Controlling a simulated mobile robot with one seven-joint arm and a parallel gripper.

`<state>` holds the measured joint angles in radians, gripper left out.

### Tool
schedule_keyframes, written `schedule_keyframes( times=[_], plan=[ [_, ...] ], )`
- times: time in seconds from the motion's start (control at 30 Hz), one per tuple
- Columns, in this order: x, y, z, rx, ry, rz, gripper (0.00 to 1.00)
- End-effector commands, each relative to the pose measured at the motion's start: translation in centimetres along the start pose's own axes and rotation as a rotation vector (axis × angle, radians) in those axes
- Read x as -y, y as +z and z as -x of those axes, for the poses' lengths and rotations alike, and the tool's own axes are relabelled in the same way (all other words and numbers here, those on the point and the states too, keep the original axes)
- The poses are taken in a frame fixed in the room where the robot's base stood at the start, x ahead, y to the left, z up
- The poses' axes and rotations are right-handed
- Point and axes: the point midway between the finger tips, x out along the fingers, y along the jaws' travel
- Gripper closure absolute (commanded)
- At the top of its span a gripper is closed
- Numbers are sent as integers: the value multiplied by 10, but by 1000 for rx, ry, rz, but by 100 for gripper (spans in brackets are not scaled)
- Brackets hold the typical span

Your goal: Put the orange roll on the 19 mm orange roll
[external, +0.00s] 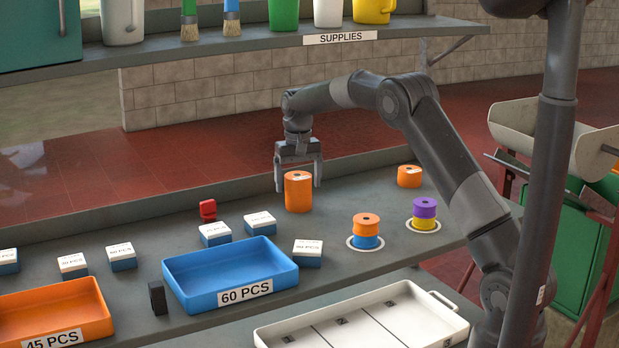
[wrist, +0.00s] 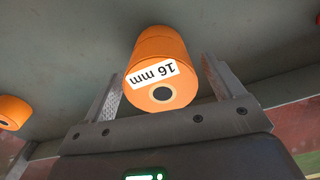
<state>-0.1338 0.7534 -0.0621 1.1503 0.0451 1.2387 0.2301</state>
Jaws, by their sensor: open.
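A tall orange roll (external: 298,194) stands upright on the grey bench. In the wrist view this roll (wrist: 160,62) carries a label reading 16 mm. My gripper (external: 298,181) is open and points down, with one finger on each side of the roll's upper part. In the wrist view the fingers (wrist: 162,78) flank it, and whether they touch it is unclear. A shorter orange roll (external: 409,177) stands farther right at the back; its label is unreadable. Another orange roll (external: 366,220) sits on a blue roll (external: 367,241) on a round white-rimmed base. An orange roll (wrist: 11,112) shows at the wrist view's left edge.
A purple roll (external: 424,204) rests on a yellow roll (external: 424,223) on another round base. A blue tray (external: 180,277), several small labelled boxes and a red item (external: 208,210) lie to the left. The supplies shelf (external: 270,45) runs above behind.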

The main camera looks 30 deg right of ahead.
Motion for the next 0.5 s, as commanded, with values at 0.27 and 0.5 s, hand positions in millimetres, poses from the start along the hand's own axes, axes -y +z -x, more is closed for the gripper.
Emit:
schedule_keyframes(
  times=[0.27, 0.5],
  plan=[
    [0, -1, 15, -4, -1, 0, 14],
    [0, -1, 55, -4, -1, 0, 14]
  ],
)
